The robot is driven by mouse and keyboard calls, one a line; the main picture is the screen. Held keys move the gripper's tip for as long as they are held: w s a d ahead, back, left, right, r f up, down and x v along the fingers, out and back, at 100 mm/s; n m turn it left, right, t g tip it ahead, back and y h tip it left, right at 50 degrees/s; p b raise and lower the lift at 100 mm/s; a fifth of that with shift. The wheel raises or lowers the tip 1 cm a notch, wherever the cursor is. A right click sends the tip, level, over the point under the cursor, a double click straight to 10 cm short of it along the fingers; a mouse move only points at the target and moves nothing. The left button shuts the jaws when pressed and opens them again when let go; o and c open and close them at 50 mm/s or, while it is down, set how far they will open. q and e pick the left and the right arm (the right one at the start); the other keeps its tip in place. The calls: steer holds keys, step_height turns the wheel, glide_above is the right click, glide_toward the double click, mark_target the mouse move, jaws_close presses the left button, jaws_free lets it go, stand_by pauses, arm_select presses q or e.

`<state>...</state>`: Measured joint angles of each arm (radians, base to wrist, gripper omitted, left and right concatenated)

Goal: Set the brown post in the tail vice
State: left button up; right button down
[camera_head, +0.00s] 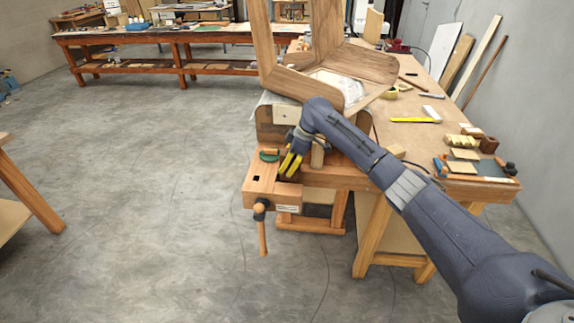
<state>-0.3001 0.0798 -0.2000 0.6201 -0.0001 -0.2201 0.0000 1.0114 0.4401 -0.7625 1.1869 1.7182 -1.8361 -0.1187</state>
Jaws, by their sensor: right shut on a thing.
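The tail vice (262,190) is a wooden block at the near left corner of the bench, with a dark screw and a wooden handle (263,236) hanging below it. My right gripper (290,164), with yellow fingertips, points down just above the vice's right part. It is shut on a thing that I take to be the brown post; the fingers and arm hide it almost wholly. I cannot tell whether it touches the vice. A short upright wooden piece (317,153) stands just right of the fingers. My left gripper is not in view.
A large bent wooden assembly (350,65) stands on the bench behind my gripper. A green round item (268,155) lies on the vice's left top. A yellow tool (415,120), a tape roll (390,92) and small blocks lie right on the bench (400,138).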

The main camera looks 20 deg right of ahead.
mark_target(287, 152)
steer(key=shift+f, duration=1.4)
stand_by(1.9)
steer(key=shift+c, duration=2.3)
jaws_free()
steer(key=shift+r, duration=4)
